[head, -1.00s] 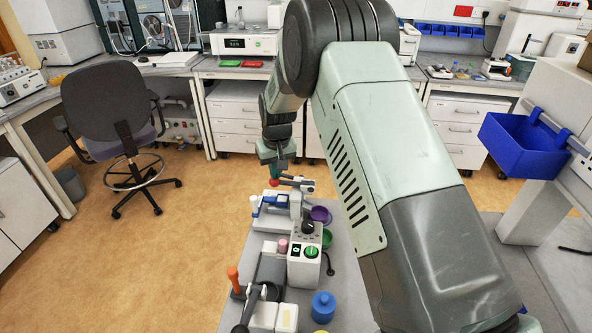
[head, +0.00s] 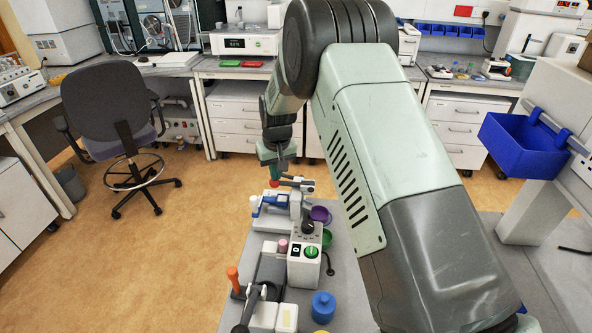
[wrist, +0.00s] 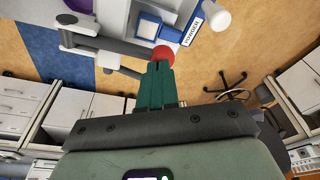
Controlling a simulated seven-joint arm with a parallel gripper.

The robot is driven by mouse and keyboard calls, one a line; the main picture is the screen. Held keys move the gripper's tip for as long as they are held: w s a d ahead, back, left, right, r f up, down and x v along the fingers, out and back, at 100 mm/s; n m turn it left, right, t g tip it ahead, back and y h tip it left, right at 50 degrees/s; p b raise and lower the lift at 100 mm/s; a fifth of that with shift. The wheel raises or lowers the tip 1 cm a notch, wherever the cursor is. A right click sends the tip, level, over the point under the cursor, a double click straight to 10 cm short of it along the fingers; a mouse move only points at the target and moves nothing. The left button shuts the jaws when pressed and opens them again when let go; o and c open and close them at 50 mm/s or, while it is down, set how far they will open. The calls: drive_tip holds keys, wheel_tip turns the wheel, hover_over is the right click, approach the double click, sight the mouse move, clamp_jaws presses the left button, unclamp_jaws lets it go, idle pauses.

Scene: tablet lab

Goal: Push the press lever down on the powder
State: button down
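The powder press (head: 290,204) is a white and grey device with blue parts at the far end of the narrow bench. Its blue label (wrist: 192,28) reading "POWDER" shows in the wrist view. Its grey lever (wrist: 105,45) ends in a red ball knob (wrist: 163,55), which also shows in the head view (head: 274,183). My gripper (wrist: 159,66) has its green fingers together with nothing between them. The fingertips are right at the knob and overlap its edge in the wrist view. I cannot tell whether they touch it. In the head view my gripper (head: 276,170) is just above the knob.
A control box with a green button (head: 311,252) stands nearer on the bench. A second lever device with an orange handle (head: 233,275) and a blue jar (head: 323,306) are closer still. A purple dish (head: 319,214) lies right of the press. Open floor is to the left.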

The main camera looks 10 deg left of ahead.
drive_tip(key=shift+d+r, duration=0.15)
drive_tip(key=shift+r, duration=1.55)
drive_tip(key=shift+d+r, duration=0.3)
drive_tip(key=shift+r, duration=0.4)
drive_tip(key=shift+d+r, duration=0.25)
drive_tip(key=shift+r, duration=0.4)
drive_tip(key=shift+d+r, duration=0.25)
drive_tip(key=shift+r, duration=0.4)
wheel_tip(320, 180, up, 5)
hover_over(281, 182)
drive_tip(key=shift+d, duration=0.25)
